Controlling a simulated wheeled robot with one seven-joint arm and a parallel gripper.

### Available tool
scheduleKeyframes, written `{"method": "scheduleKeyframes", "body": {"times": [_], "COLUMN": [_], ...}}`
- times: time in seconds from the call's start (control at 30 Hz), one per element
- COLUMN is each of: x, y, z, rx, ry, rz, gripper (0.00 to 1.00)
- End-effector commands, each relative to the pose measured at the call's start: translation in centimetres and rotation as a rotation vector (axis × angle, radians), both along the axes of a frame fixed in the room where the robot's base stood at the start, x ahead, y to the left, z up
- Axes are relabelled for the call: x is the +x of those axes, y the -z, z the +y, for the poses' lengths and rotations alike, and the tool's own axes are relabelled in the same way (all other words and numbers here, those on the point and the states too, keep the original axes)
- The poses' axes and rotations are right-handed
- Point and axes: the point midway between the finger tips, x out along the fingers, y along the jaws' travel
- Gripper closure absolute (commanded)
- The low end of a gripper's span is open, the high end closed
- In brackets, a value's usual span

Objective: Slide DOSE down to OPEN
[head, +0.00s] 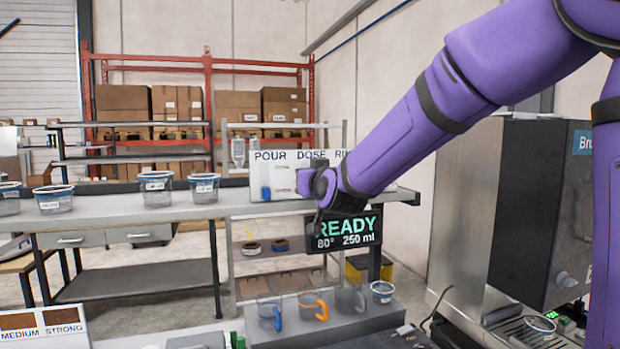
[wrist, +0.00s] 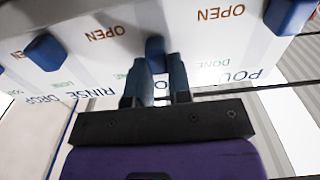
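The white panel (head: 265,168) carries labels POUR, DOSE and part of RINSE in the head view, with DONE above OPEN. It appears turned over in the wrist view. The DOSE slider (wrist: 154,48) is a blue knob between my fingers there, standing between the OPEN and DONE levels. My gripper (wrist: 160,68) has a finger on each side of the knob, with no clear gap, and looks shut on it. In the head view my gripper (head: 318,187) is in front of the panel and hides the DOSE slider.
The POUR slider (head: 265,193) is left of my gripper in the head view. The RINSE slider (wrist: 45,52) is on the other side. A display (head: 345,232) reading READY hangs below. Several cups stand on the shelf at left, and mugs sit below.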

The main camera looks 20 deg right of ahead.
Motion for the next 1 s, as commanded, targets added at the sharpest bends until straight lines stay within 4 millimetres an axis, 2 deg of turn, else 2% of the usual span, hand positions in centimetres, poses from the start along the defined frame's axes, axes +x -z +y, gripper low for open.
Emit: {"method": "scheduleKeyframes", "body": {"times": [0.23,0.47,0.7,0.73,0.83,1.0], "x": [0.0,0.0,0.0,0.0,0.0,0.0], "y": [0.2,2.9,3.0,3.0,3.0,2.9], "z": [0.0,0.0,0.0,0.0,0.0,0.0], "rx": [-0.001,-0.002,-0.001,-0.001,-0.001,-0.001], "ry": [0.0,0.002,0.001,0.001,0.001,0.0], "rz": [0.001,0.002,0.004,0.004,0.003,0.002], "gripper": [1.0,1.0,1.0,0.78,0.55,0.55]}}
